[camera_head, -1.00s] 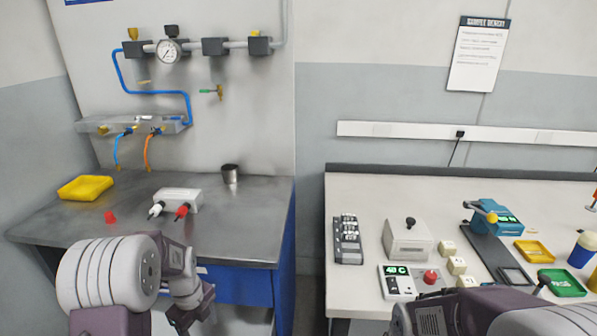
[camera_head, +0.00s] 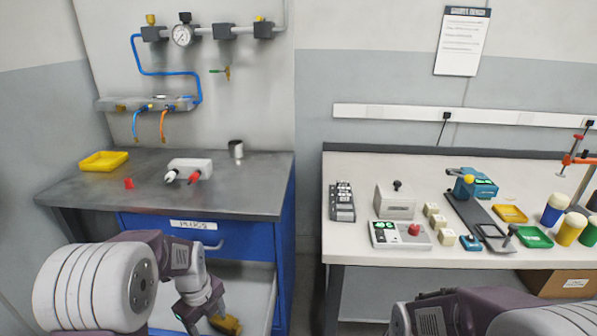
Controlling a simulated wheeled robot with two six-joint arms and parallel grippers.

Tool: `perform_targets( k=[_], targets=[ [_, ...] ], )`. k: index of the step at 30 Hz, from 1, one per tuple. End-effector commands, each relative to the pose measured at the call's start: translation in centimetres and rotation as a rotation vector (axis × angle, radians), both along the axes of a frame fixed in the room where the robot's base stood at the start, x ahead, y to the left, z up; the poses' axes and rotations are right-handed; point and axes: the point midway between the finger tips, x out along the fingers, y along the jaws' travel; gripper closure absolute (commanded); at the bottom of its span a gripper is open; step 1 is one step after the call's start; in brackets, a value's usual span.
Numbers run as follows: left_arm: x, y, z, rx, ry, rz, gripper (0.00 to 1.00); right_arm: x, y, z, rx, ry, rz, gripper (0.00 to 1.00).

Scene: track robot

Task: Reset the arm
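My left arm (camera_head: 95,288) comes in from the lower left, in front of the metal bench. My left gripper (camera_head: 205,314) points down near the bottom edge, in front of the lower shelf; its fingertips are not clear, so I cannot tell whether it is open. A yellow-orange item (camera_head: 227,325) shows beside it, and I cannot tell if they touch. My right arm (camera_head: 480,312) shows at the bottom right, and its gripper is out of view.

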Motion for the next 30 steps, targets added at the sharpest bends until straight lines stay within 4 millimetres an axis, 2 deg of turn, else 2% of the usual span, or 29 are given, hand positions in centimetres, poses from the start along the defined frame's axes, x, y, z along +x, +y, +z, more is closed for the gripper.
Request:
perform_targets(
  k=[1, 3, 8, 11, 15, 22, 28, 30],
  targets=[
    [-0.7, -0.7, -1.0, -0.002, -0.01, 0.007, 0.35, 0.0, 0.0, -1.6, 0.0, 0.0, 0.0, 0.09],
    [-2.0, -1.6, -1.4, -0.01, -0.022, 0.075, 0.35, 0.0, 0.0, -2.8, 0.0, 0.0, 0.0, 0.09],
    [-4.8, -3.1, -2.3, -0.041, -0.037, 0.342, 0.35, -0.1, 0.0, -4.4, 0.0, 0.0, 0.0, 0.09],
    [-6.6, -3.8, -3.1, -0.065, -0.04, 0.555, 0.35, -0.1, 0.0, -5.3, 0.0, 0.0, 0.0, 0.09],
    [-9.5, -4.5, -4.4, -0.105, -0.034, 0.955, 0.35, -0.1, 0.0, -6.3, 0.0, 0.0, 0.0, 0.09],
    [-13.0, -4.6, -5.7, -0.142, -0.001, 1.649, 0.35, -0.1, 0.0, -6.1, 0.0, 0.0, 0.0, 0.09],
    [-12.9, -4.6, -5.9, -0.19, -0.006, 2.121, 0.35, -0.1, 0.0, -6.1, 0.0, 0.0, 0.0, 0.09],
    [-12.8, -4.6, -2.3, -0.192, -0.006, 2.139, 0.35, -0.1, 0.0, -2.5, 0.0, 0.001, 0.0, 0.09]
  ],
)
